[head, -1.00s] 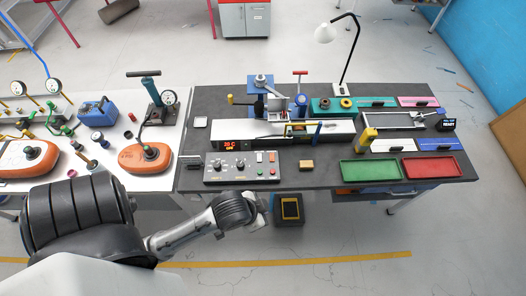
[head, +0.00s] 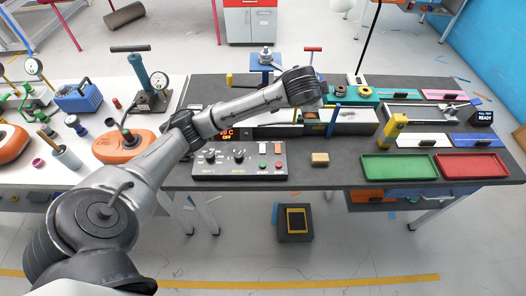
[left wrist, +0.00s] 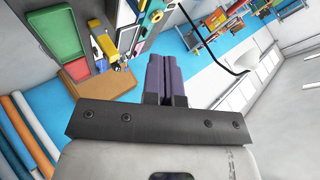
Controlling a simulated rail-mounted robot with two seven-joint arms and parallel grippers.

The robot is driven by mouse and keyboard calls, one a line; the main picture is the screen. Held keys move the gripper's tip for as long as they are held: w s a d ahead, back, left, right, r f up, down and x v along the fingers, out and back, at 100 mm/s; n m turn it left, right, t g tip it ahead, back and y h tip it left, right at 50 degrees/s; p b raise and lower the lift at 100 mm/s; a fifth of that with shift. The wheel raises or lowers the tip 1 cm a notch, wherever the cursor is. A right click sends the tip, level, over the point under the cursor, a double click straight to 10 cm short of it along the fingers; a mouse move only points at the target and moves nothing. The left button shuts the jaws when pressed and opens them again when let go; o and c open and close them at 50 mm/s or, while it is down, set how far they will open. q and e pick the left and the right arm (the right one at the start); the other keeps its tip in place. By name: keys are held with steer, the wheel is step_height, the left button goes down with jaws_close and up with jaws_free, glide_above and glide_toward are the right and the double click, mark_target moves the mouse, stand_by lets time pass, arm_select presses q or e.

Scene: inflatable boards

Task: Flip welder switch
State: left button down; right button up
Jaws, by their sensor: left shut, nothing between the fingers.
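The welder (head: 355,115) is a long pale unit on the dark bench, with a blue upright post on it. Its red display (head: 229,134) is partly covered by my left arm and shows "OFF". A grey control panel (head: 240,160) with black knobs and red, green and pale buttons or switches sits in front of it. My left arm stretches over the panel and welder from the left, and its dark wrist is above the welder. In the left wrist view, the left gripper's purple fingers (left wrist: 164,75) are shut with nothing between them. In the head view the fingers are hidden. My right gripper is not in view.
A tan block (head: 320,159) lies right of the panel. A yellow tool (head: 394,130), a green tray (head: 398,166) and a red tray (head: 470,165) are farther right. A lamp pole (head: 368,45) rises behind the welder. Orange pads and pumps stand on the left table.

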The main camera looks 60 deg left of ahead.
arm_select(q)
steer(key=a+f+g+b, duration=0.2)
steer(key=a+f+g, duration=0.15)
steer(key=a, duration=0.65)
steer(key=s+a+f+m+g+h, duration=0.2)
steer(key=s+f+m+g+h, duration=0.1)
steer(key=m, duration=0.6)
steer(key=s+a+f+m+g+h, duration=0.1)
steer(key=s+f+m+g+h, duration=0.2)
steer(key=f+m, duration=0.4)
steer(key=s+m+h, duration=0.1)
steer(key=s+m, duration=0.1)
steer(key=shift+s+a+m+h+p, duration=0.3)
steer(key=shift+a+m+h+p, duration=0.1)
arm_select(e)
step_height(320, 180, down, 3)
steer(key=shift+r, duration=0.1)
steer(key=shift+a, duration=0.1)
arm_select(q)
steer(key=shift+s+d+r+p, duration=0.4)
steer(key=shift+d+p, duration=0.2)
steer(key=shift+p, duration=0.6)
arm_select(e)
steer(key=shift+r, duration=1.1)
